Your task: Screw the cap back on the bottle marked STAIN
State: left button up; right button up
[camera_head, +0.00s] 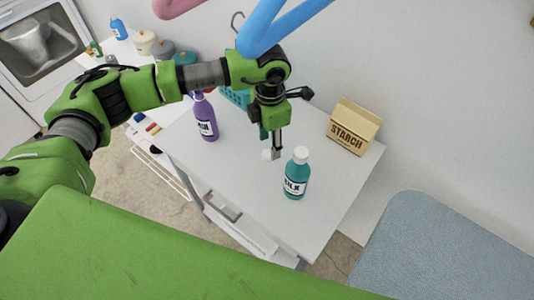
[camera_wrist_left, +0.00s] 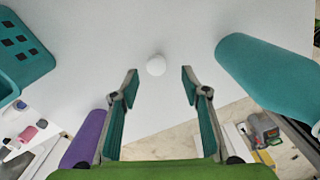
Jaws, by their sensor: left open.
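A small white cap (camera_head: 267,155) lies on the white table (camera_head: 246,178). In the left wrist view the cap (camera_wrist_left: 156,65) shows between and just beyond my fingertips, apart from both. My left gripper (camera_head: 276,153) points down over the table, open and empty; its spread fingers (camera_wrist_left: 160,78) show in the wrist view. A purple bottle (camera_head: 206,120) stands upright left of it; its label is only partly readable, and my arm hides its top. It shows in the wrist view (camera_wrist_left: 83,140) at lower left. My right gripper is out of view.
A teal bottle (camera_head: 296,178) marked SILK, with a white cap on, stands close right of my left gripper; it also shows in the wrist view (camera_wrist_left: 265,75). A STARCH box (camera_head: 352,128) stands at the back right. A teal basket (camera_head: 236,97) is behind my arm.

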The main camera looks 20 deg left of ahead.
aim_at(267, 154)
pick_arm(q)
jog(key=f, duration=0.1)
jog(key=f+p, duration=0.1)
jog(key=f, duration=0.1)
jog(key=f+p, duration=0.1)
jog(key=shift+w+a+f, duration=0.1)
jog(key=shift+a+f, duration=0.1)
jog(key=shift+a, duration=0.15)
jog(key=shift+f, duration=0.3)
jog(key=c, duration=0.8)
